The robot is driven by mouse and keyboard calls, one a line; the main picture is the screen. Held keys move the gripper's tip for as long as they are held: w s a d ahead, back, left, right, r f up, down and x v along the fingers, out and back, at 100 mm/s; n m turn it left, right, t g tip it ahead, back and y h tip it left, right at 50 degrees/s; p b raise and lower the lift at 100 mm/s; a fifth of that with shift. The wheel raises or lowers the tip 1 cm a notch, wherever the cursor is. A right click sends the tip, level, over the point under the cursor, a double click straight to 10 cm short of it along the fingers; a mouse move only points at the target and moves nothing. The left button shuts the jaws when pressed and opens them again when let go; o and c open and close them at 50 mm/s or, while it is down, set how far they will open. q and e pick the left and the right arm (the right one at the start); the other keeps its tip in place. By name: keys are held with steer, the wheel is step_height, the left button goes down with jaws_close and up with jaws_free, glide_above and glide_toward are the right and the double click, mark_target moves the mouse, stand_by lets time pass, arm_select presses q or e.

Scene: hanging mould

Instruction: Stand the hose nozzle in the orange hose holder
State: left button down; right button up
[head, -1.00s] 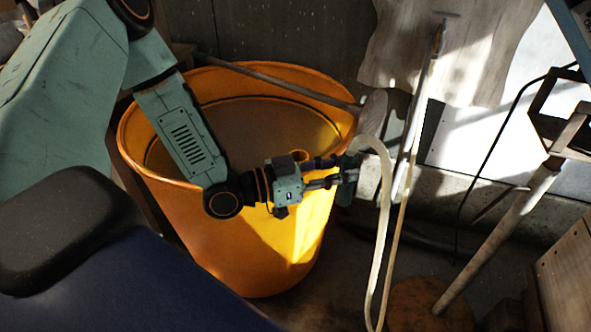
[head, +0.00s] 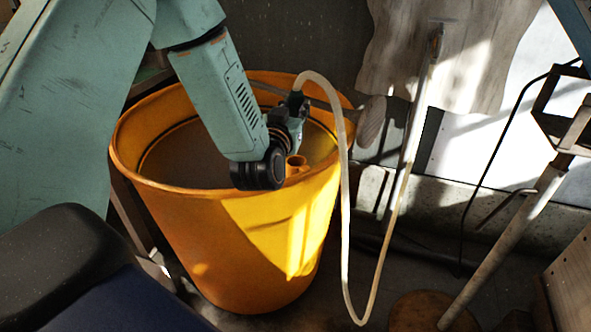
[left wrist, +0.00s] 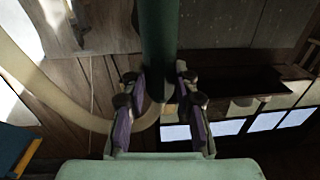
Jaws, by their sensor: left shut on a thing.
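The hose nozzle is a dark green cylinder (left wrist: 160,45) between the fingers of my left gripper (left wrist: 160,92) in the left wrist view. In the head view my left gripper (head: 296,112) is over the inside of the large orange tub, partly hidden by my wrist, and shut on the nozzle. The pale hose (head: 344,200) rises from the dark end at the gripper, arches right and hangs down outside the tub. The orange hose holder (head: 297,163), a short open tube, is at the tub's near right rim, just below the gripper. The nozzle is apart from it.
The orange tub (head: 250,235) stands on the floor. A wooden-handled tool (head: 370,122) rests across its back rim.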

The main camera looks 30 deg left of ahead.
arm_select(q)
step_height(320, 180, down, 6)
steer(key=shift+w+f+b, duration=0.1)
steer(key=shift+b, duration=0.85)
step_height(320, 180, down, 4)
steer(key=shift+r+b, duration=0.25)
steer(key=shift+b, duration=0.5)
steer(key=shift+f, duration=0.15)
steer(key=shift+f, duration=0.15)
steer(key=c, duration=1.2)
jaws_free()
steer(key=shift+o, duration=0.8)
